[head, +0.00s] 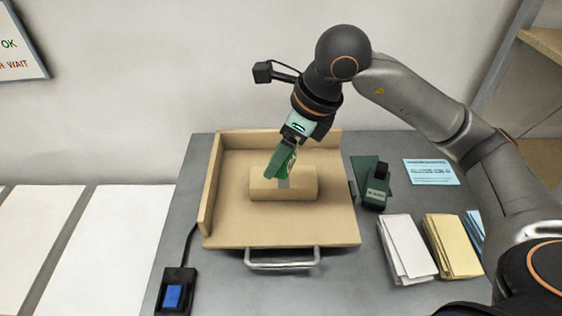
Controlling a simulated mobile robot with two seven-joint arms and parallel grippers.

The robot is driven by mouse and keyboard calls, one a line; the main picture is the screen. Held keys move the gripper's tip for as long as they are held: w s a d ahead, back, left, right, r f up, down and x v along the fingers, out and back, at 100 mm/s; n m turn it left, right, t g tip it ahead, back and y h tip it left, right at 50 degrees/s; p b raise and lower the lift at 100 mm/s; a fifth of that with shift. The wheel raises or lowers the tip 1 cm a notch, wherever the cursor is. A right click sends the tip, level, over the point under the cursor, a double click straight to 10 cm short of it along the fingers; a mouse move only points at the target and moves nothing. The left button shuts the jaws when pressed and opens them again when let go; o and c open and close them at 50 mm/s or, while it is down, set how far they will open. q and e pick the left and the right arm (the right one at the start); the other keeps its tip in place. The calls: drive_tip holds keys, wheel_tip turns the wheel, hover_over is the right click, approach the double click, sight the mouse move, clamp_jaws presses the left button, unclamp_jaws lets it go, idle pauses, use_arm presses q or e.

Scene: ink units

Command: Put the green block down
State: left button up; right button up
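My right gripper (293,143) reaches down from the upper right over the wooden tray. My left gripper is not in view.
The wooden tray (235,232) has raised left and back walls and a metal front handle (283,264). Right of it are a dark green device (376,195), a blue card (431,172), white envelopes (407,248) and yellow envelopes (453,247). A blue-button switch (173,296) is front left.

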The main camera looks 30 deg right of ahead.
drive_tip(key=w+d+f, duration=0.1)
drive_tip(key=f, duration=0.1)
drive_tip(key=w+d+f, duration=0.1)
drive_tip(key=w+f, duration=0.1)
drive_tip(key=w+d+f, duration=0.1)
drive_tip(key=w+f, duration=0.1)
drive_tip(key=shift+w+f, duration=0.1)
drive_tip(key=shift+w, duration=0.15)
drive_tip(key=f, duration=0.1)
drive_tip(key=f+p, duration=0.1)
drive_tip(key=f, duration=0.1)
drive_tip(key=shift+w+d+f, duration=0.1)
drive_tip(key=shift+w+d, duration=0.05)
drive_tip(key=shift+w, duration=0.1)
drive_tip(key=shift+f, duration=0.2)
drive_tip(key=shift+f, duration=0.2)
drive_tip(key=o, duration=1.3)
drive_tip(key=shift+r, duration=0.1)
drive_tip(key=shift+o, duration=0.2)
